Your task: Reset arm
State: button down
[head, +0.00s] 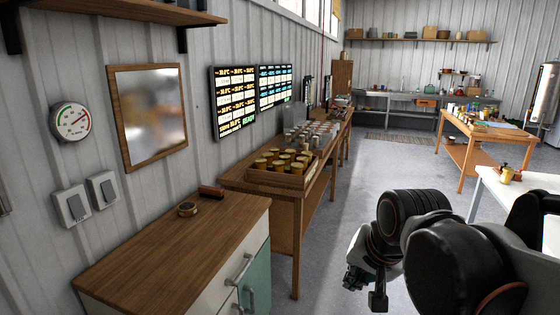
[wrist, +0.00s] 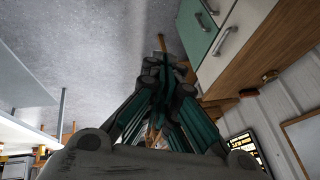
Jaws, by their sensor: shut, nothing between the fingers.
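My gripper (wrist: 165,65) shows in the wrist view, with its teal and dark fingers drawn together and nothing between them. In the head view my gripper (head: 364,282) is partly hidden behind my dark arm links at the lower right. It hangs over the grey floor, to the right of the wooden-topped cabinet (head: 180,245) and apart from it.
A brown block (head: 211,192) and a small round tin (head: 188,210) lie on the cabinet. A white table (head: 530,181) stands at right. The middle floor (head: 385,160) is clear.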

jog(key=s+d+f+n, duration=0.2)
jog(key=s, duration=0.3)
jog(key=s+d+f+n+t+h, duration=0.1)
jog(key=s+d+n, duration=0.2)
jog(key=s, duration=0.3)
jog(key=shift+f, duration=0.4)
